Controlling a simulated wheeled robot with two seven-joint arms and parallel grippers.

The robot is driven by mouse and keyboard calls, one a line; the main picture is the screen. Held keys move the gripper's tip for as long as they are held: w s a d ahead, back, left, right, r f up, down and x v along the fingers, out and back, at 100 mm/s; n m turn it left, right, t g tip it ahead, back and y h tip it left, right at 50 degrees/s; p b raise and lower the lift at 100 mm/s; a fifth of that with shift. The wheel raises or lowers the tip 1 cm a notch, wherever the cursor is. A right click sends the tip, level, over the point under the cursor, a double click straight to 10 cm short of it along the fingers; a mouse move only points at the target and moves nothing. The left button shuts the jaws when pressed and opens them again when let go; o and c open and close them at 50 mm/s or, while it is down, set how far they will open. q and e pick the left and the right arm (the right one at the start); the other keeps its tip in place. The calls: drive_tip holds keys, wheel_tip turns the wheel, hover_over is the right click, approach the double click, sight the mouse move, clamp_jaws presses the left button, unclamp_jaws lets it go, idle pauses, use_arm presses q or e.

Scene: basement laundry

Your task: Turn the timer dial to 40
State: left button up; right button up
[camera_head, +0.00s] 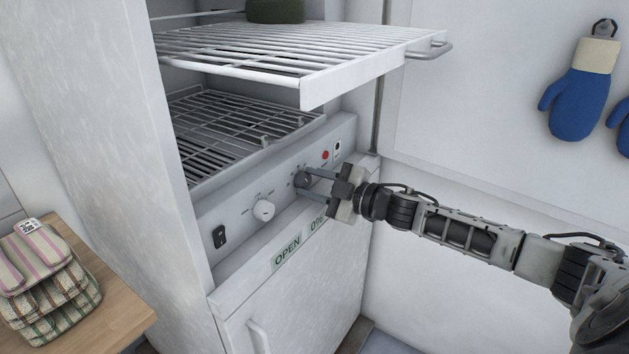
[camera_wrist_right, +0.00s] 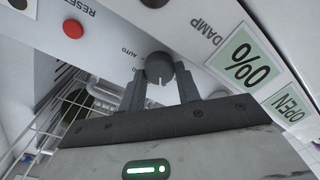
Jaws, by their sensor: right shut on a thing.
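A dark round dial (camera_head: 303,180) sits on the sloped control panel of a white cabinet. My right gripper (camera_head: 305,184) reaches it from the right, shut with one finger on each side of the dial. In the right wrist view the dark dial (camera_wrist_right: 160,70) shows between the two fingertips (camera_wrist_right: 160,88), with a pale pointer line on its face. The word AUTO is printed beside it. A white dial (camera_head: 263,210) with small marks around it stands to the left on the same panel, apart from the gripper. I cannot read which dial is the timer. My left gripper is out of view.
A wire shelf (camera_head: 330,60) juts out above the panel and my gripper. A red button (camera_head: 325,155) and a black switch (camera_head: 219,236) flank the dials. Green OPEN label (camera_head: 287,252) is below. Folded cloths (camera_head: 45,275) lie on a wooden top at left; blue mitts (camera_head: 578,103) hang at right.

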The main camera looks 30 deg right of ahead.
drive_tip(key=shift+n, duration=0.6)
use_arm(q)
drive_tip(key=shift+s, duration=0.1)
use_arm(e)
drive_tip(key=o, duration=1)
drive_tip(key=shift+s, duration=0.1)
use_arm(q)
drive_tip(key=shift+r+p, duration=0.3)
drive_tip(key=shift+p, duration=1.05)
use_arm(e)
drive_tip(key=shift+v, duration=7.9)
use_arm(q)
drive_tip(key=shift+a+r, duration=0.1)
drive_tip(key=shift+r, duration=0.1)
